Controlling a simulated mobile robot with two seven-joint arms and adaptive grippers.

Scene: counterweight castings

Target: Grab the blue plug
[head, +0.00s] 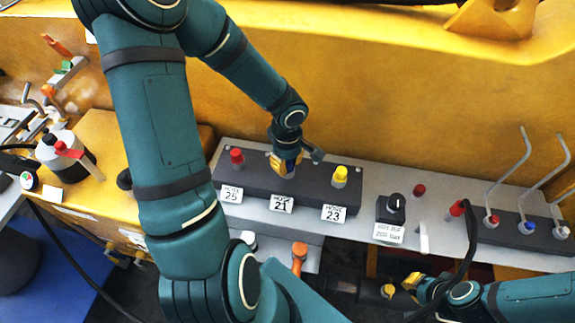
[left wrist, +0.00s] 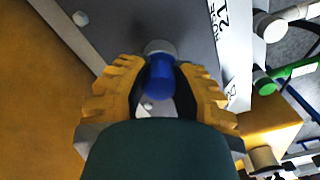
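The blue plug (left wrist: 160,80) shows in the left wrist view, between the two yellow-padded fingers of my left gripper (left wrist: 162,85). The fingertips close in on both sides of it, with no clear gap. The plug is at the dark block (head: 314,199), above the label "HOSE 21" (head: 281,204). In the head view my left gripper (head: 285,166) comes down over it, and only a little blue shows between the fingers. My right gripper (head: 401,286), at the lower right, is partly visible; its yellow pads show, but its opening is unclear.
A red plug (head: 237,156) stands left of my left gripper and a yellow plug (head: 340,176) right of it. A black knob (head: 395,205) is farther right. Levers (head: 510,170) rise at the far right. The yellow machine wall (head: 400,100) is behind the grey panel.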

